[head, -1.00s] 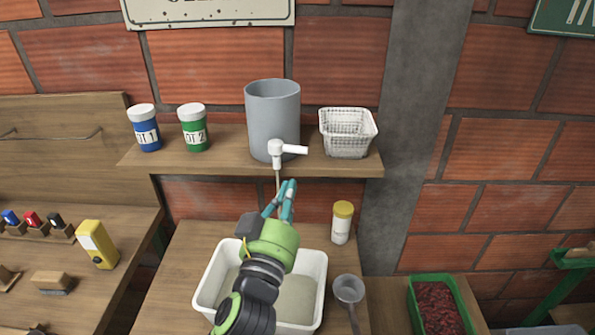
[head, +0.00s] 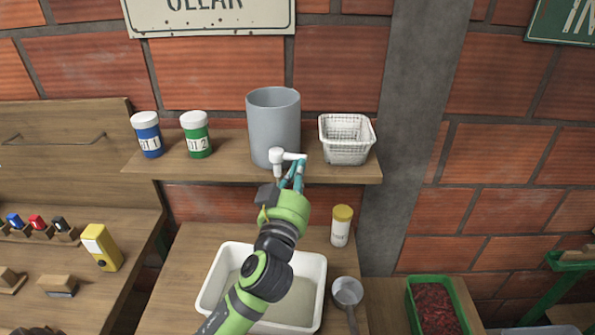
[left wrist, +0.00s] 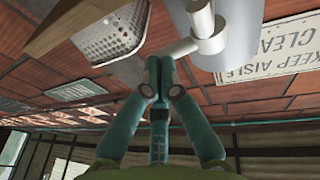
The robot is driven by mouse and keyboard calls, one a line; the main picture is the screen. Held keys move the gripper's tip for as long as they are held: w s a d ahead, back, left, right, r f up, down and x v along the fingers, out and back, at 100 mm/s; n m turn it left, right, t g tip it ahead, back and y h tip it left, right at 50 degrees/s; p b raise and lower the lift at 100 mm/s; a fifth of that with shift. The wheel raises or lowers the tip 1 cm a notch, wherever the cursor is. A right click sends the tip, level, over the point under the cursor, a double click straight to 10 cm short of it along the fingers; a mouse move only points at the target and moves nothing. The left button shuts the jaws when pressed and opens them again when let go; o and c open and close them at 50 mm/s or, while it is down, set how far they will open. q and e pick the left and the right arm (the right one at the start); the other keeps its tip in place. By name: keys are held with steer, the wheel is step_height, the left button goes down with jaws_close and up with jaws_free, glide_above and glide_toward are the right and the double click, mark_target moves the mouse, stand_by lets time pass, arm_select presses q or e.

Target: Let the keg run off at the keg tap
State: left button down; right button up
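The grey keg (head: 273,125) stands on the wooden shelf. Its white tap (head: 277,165) is low on the front, with the lever (head: 293,156) pointing right. My left gripper (head: 299,163) is at the lever's free end, reaching up from below. In the left wrist view, the gripper's fingertips (left wrist: 159,62) are together, close by the lever (left wrist: 172,50); I cannot tell whether they touch it. The keg (left wrist: 238,28) and tap (left wrist: 207,30) also show there. A white tub (head: 318,283) with greyish contents stands below, partly covered by my arm. My right gripper is out of view.
A white wire basket (head: 347,140) stands right of the keg, and blue (head: 149,140) and green (head: 196,138) jars stand left. A yellow-capped jar (head: 341,228) and a metal scoop (head: 347,293) are right of the tub. The shelf edge (head: 340,174) is close to my gripper.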

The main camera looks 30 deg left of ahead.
arm_select(q)
steer(key=w+n+y+b, duration=0.1)
steer(key=w+y+b, duration=0.1)
steer(key=shift+w+d+g+b, duration=0.2)
steer(key=shift+g+b, duration=0.2)
stand_by(0.3)
